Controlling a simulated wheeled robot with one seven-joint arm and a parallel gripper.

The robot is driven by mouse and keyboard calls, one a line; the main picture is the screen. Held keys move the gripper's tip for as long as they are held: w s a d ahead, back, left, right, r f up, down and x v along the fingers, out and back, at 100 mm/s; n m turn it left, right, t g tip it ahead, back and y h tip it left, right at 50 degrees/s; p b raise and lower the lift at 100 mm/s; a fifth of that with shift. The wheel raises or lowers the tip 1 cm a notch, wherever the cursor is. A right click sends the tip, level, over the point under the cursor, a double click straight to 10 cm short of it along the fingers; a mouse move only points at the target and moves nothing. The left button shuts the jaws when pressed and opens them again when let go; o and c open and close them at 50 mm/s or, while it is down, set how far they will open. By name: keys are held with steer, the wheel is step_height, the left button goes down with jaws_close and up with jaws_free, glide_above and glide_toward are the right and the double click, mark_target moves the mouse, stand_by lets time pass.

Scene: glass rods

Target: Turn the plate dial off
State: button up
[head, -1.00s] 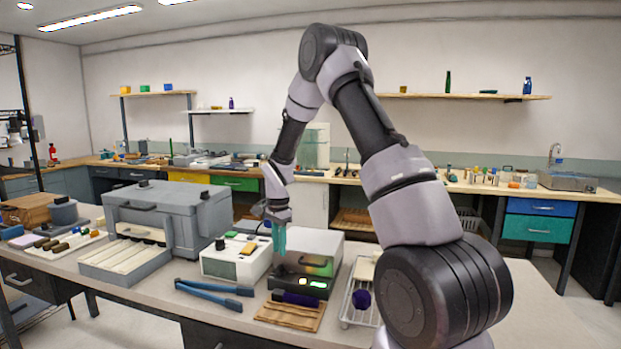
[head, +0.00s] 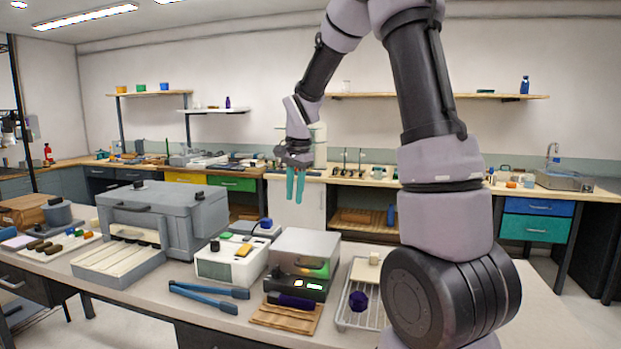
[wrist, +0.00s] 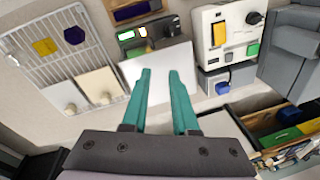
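A silver flat-topped box (head: 305,245) stands on the near bench, with a black front panel (head: 297,287) carrying small lit spots. Its pale top (wrist: 158,75) lies beyond my fingertips in the wrist view, and lit green and red spots show on its panel (wrist: 130,40). Left of it is a white box (head: 229,262) with a yellow switch, a green button and a black knob (wrist: 254,17). I cannot tell for certain which control is the plate dial. My gripper (head: 295,198) has teal fingers, apart and empty, well above the bench.
Blue tongs (head: 208,296) lie in front of the white box. A wire rack (head: 350,318) with a purple piece stands at right, and a wooden board (head: 287,318) lies in front. A large grey box (head: 165,215) stands at left. A blue knob (head: 265,223) shows behind the white box.

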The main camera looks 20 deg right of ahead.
steer(key=s+d+r+n+t, duration=0.1)
steer(key=s+d+r, duration=0.1)
steer(key=r, duration=0.3)
steer(key=shift+s+d, duration=0.15)
steer(key=shift+s, duration=0.7)
